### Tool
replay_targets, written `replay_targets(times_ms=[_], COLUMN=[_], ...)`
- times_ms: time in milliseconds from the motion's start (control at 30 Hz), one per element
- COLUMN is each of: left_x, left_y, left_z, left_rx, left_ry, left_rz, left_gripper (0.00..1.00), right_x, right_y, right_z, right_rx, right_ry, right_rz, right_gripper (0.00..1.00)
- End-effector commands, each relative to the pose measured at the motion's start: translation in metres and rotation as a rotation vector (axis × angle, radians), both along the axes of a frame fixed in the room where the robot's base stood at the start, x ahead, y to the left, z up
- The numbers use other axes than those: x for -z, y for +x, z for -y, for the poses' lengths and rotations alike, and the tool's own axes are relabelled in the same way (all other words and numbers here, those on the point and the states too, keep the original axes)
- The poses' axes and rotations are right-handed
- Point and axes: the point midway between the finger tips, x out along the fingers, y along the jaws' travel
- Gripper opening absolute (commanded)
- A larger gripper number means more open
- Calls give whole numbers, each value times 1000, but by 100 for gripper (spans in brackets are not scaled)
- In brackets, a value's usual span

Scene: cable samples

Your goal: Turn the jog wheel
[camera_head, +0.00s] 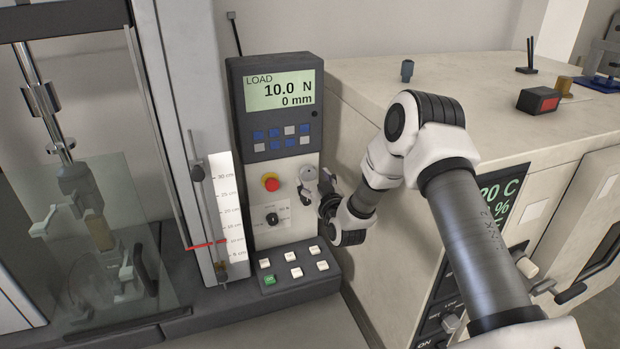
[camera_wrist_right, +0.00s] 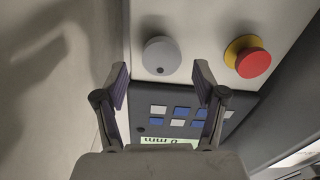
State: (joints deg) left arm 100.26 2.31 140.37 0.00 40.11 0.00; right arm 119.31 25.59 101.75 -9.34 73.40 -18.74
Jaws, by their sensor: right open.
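The jog wheel (camera_head: 307,173) is a small grey disc on the light lower part of the tester's control panel (camera_head: 258,234), right of the red stop button (camera_head: 270,182). In the right wrist view the jog wheel (camera_wrist_right: 162,56) shows a small dark dimple near its rim. My right gripper (camera_head: 318,190) is at the panel's right edge, close to the wheel and partly covering its surroundings. In the wrist view my right gripper (camera_wrist_right: 161,83) is open and empty, with the wheel ahead of the gap between its fingers. I cannot tell any contact. My left gripper is not in view.
The display (camera_head: 280,91) reads LOAD 10.0 N and 0 mm. Several keys and a small black knob (camera_head: 272,218) are near the wheel. A testing frame with a clear shield (camera_head: 80,240) stands left. A beige cabinet (camera_head: 440,80) stands right, with small items on top.

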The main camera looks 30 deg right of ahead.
Motion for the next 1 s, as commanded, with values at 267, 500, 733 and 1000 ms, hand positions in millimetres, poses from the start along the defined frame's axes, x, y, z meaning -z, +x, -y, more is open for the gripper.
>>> replay_targets(times_ms=[267, 500, 733, 1000], left_x=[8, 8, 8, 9], left_y=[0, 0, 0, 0], left_z=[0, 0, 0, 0], left_rx=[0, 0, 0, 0], left_ry=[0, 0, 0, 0], left_rz=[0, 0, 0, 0], left_gripper=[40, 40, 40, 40], right_x=[1, 1, 1, 2], right_y=[28, 27, 27, 27], right_z=[6, 6, 6, 6], right_rx=[-1, 0, 0, 0], right_ry=[2, 2, 2, -26], right_rz=[-3, -4, -4, -11], right_gripper=[70, 45, 10, 10])
